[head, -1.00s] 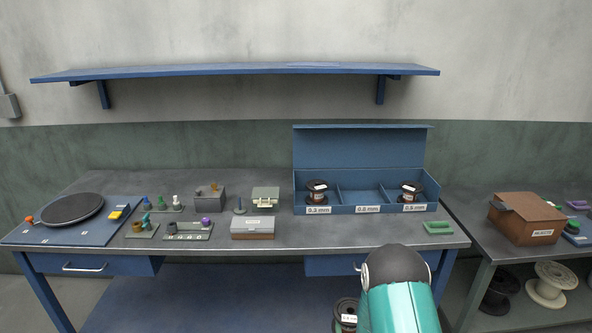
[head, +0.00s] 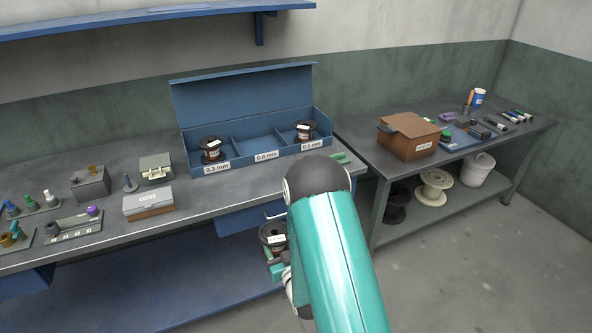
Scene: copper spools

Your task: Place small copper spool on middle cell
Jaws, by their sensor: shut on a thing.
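A small dark copper spool (head: 272,236) with a white label is held low in front of the bench, below the top's front edge. My gripper (head: 277,258) is shut on it from below, and my arm partly hides the gripper. The blue box (head: 185,141) stands on the bench with its lid open and has three cells. The middle cell (head: 260,142), labelled 0.8 mm, is empty. A spool (head: 211,150) sits in the left cell, labelled 0.3 mm, and another (head: 304,130) in the right cell, labelled 0.5 mm.
A grey-lidded box (head: 148,203) and small fittings stand on the bench to the left. A green piece (head: 341,158) lies right of the blue box. A brown box (head: 408,136) stands on the right-hand table. A blue shelf (head: 150,15) hangs above.

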